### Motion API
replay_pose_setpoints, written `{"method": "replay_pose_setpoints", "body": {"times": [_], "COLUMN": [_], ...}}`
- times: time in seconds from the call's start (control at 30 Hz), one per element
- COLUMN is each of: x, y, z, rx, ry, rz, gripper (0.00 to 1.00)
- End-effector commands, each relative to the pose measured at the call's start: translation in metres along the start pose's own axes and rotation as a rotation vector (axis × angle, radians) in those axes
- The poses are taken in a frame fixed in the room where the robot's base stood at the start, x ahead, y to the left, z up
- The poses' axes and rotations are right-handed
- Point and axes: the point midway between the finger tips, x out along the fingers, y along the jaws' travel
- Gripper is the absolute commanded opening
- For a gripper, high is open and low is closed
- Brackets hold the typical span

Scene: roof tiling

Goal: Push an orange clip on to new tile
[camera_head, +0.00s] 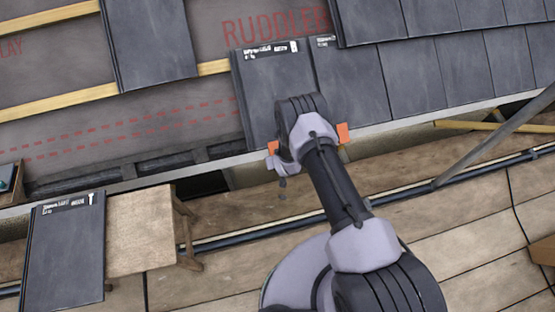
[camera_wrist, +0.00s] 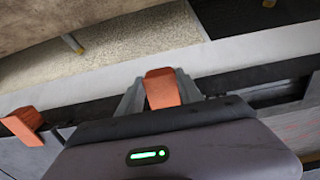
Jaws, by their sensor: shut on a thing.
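An orange clip (camera_wrist: 162,88) is between the two grey fingers of my gripper (camera_wrist: 160,95) in the wrist view. The same clip (camera_head: 273,147) shows as a small orange patch in the head view, by my gripper (camera_head: 274,160) at the tile's lower edge. The new dark tile (camera_head: 262,85) lies at the left end of the bottom row, its lower part partly hidden by my arm. I cannot tell whether the held clip touches the tile. A second orange clip (camera_head: 342,133) sits at the eave to the right; it also shows in the wrist view (camera_wrist: 22,126).
Laid tiles (camera_head: 410,75) continue to the right. A separate tile (camera_head: 150,40) lies higher up on the left. Below the eave are a wooden scaffold deck (camera_head: 460,215), a wooden bench (camera_head: 140,230) with a spare tile (camera_head: 65,250), and a diagonal metal brace (camera_head: 490,145).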

Motion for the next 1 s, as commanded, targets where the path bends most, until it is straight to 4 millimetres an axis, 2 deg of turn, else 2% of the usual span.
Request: {"method": "replay_pose_setpoints", "body": {"times": [0.87,0.9,1.0], "x": [-0.0002,-0.0001,-0.0001], "y": [-0.0001,-0.0001,-0.0001], "z": [-0.0108,-0.0108,-0.0102], "rx": [-0.001,-0.001,-0.001], "ry": [0.005,0.005,0.004], "rz": [0.000,0.000,0.000], "gripper": [0.00,0.46,0.66]}}
